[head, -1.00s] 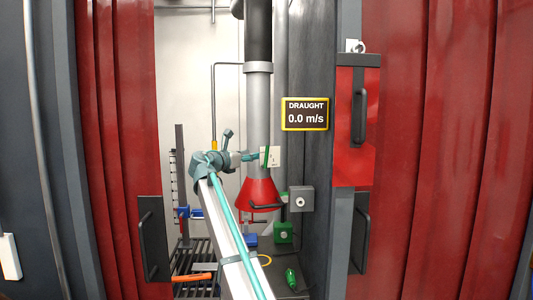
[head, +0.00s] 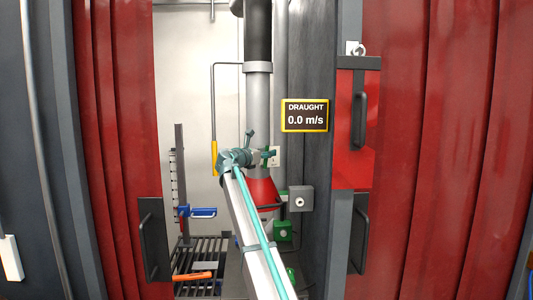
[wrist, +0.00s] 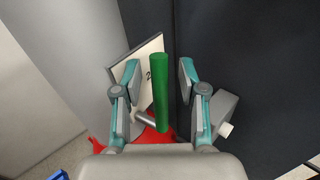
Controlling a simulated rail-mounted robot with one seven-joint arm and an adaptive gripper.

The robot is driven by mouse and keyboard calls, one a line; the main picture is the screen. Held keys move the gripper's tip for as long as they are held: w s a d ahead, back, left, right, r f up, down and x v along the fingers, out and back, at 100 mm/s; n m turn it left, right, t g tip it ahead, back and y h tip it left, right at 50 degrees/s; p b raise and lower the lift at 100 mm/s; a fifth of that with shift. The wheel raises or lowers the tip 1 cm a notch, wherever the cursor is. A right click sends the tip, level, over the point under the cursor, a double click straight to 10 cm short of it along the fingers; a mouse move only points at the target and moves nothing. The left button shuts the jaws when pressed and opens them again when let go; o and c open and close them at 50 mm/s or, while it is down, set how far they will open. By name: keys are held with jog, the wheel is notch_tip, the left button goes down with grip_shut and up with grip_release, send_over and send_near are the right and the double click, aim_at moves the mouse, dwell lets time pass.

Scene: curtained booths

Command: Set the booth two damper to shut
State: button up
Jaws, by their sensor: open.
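A grey duct (head: 258,105) runs down to a red hood (head: 262,191) inside the booth. A pale plate (head: 276,158) sits beside the duct; in the wrist view the plate (wrist: 147,52) carries a partly hidden "2". A green bar-shaped handle (wrist: 159,92) stands in front of this plate on a short metal stem. My gripper (wrist: 160,70) is open, with one finger on each side of the green handle and visible gaps to it. In the head view my gripper (head: 268,154) is at the plate and largely hides the handle.
A draught display (head: 304,115) reads 0.0 m/s. A grey box (head: 300,199) is on the right wall. A yellow handle (head: 214,158), blue lever (head: 197,212) and orange handle (head: 193,276) are to the left. Red curtains (head: 118,150) flank the opening.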

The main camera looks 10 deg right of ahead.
grip_shut()
dwell(0.5)
